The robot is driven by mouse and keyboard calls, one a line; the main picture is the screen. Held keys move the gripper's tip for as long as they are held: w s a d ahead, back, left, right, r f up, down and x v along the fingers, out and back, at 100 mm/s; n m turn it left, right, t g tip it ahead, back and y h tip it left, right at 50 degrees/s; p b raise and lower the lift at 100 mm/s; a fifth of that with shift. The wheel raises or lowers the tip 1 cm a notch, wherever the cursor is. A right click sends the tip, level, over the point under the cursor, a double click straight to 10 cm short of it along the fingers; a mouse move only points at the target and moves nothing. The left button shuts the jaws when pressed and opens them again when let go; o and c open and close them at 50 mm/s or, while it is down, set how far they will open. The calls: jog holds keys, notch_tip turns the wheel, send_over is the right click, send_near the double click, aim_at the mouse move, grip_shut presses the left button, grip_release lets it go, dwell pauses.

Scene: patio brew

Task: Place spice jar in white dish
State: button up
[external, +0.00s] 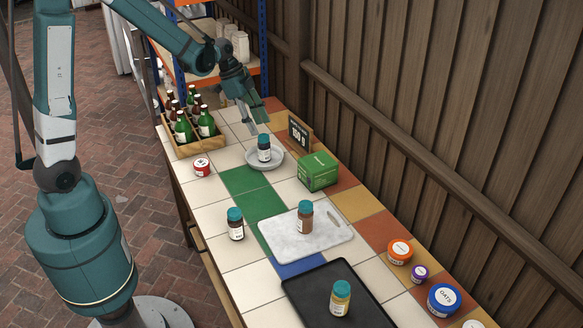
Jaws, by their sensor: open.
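A spice jar (264,149) with a teal lid and dark contents stands upright in the round white dish (278,161) on the tiled table. My gripper (256,118) is open and empty, above and behind that jar and apart from it in the picture. Another teal-lidded jar (236,226) with dark contents stands on the tiles. A brown-filled jar (305,218) stands on the marble board (328,236). A yellow-filled jar (340,300) stands on the black tray (308,289).
A green box (318,172) and a small black sign (299,136) stand right of the dish. Several round tubs, including the oats tub (444,300), line the right side by the wooden fence.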

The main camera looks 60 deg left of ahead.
dwell(0.3)
jog(key=s+d+r+n+t+y, duration=0.15)
jog(key=s+d+r+n, duration=0.25)
jog(key=s+d+r, duration=0.55)
jog(key=s+d+r+n+t, duration=0.1)
jog(key=s+r, duration=0.3)
jog(key=s, duration=0.5)
jog(key=s+d+r+n+t+y, duration=0.1)
jog(key=s+d+r+n, duration=0.2)
jog(key=s, duration=0.6)
jog(key=shift+r+n, duration=0.35)
jog(key=shift+n, duration=0.15)
